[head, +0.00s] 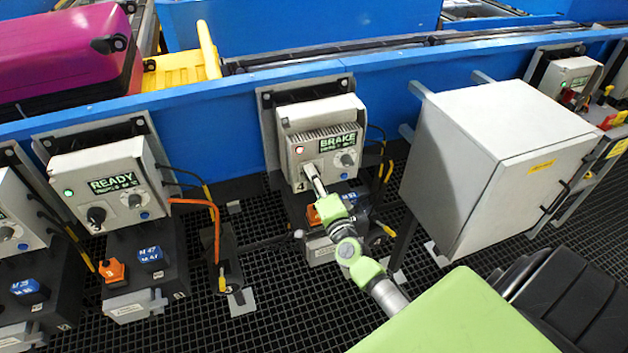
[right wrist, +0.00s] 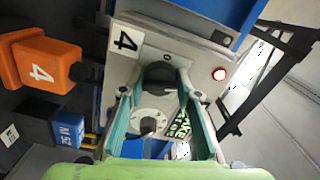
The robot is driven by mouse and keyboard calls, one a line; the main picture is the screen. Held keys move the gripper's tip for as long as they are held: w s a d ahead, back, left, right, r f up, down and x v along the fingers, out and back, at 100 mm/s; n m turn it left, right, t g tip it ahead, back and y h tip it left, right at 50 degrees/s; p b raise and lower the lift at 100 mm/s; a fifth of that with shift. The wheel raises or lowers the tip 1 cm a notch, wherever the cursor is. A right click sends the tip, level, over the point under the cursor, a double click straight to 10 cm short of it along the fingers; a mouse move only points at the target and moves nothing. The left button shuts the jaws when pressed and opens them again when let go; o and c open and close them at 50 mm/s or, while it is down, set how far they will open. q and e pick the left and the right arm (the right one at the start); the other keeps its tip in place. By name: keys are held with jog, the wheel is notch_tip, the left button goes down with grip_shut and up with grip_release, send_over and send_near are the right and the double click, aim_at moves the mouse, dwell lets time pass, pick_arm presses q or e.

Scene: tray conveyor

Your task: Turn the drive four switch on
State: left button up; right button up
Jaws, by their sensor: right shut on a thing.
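The drive four box (head: 330,118) is pale grey, marked 4, with a display reading BRAKE and a red light (head: 299,150). In the right wrist view the box face (right wrist: 118,68) shows the 4 label and the lit red light (right wrist: 219,74). My right gripper (head: 310,170) reaches the lower left of the box face. In the right wrist view its fingers (right wrist: 157,88) are shut on the black switch knob (right wrist: 160,73), one on each side. The gripper hides the knob in the head view. My left gripper is not in view.
A similar box reading READY (head: 75,162) with a green light stands to the left. A large grey cabinet (head: 480,160) stands close on the right. Cables (head: 390,170) hang beside drive four. An orange block marked 4 (right wrist: 42,62) lies below the box. A blue conveyor wall runs behind.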

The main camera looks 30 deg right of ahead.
jog(key=shift+m+b, duration=0.3)
jog(key=shift+m, duration=1.1)
jog(key=o, duration=1.1)
jog(key=v, duration=1.2)
jog(key=shift+f, duration=0.1)
